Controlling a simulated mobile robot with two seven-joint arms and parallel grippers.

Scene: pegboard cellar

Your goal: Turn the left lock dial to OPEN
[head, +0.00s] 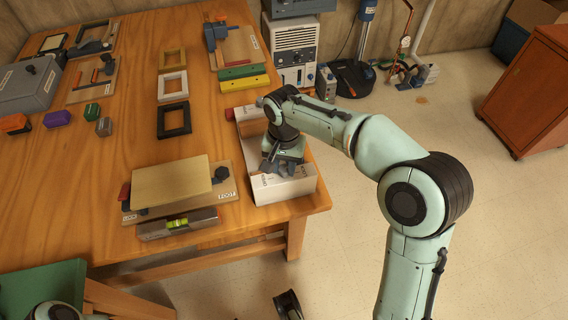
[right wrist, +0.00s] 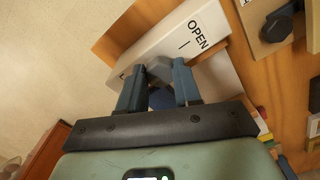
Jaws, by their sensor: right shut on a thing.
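A pale lock box (head: 290,187) stands at the table's right edge, its near face lettered. In the right wrist view, the box (right wrist: 180,38) shows the word OPEN with a short mark below it. My right gripper (head: 278,168) is at the box, seen from above. In the wrist view, its two blue-grey fingers (right wrist: 159,82) are shut on a grey dial (right wrist: 157,68). The fingers and hand hide much of the dial, so I cannot tell where it points. My left gripper is not in view.
Frames (head: 173,119), coloured bars (head: 242,78) and a grey case (head: 28,86) lie farther back. Open floor lies right of the table (head: 110,170).

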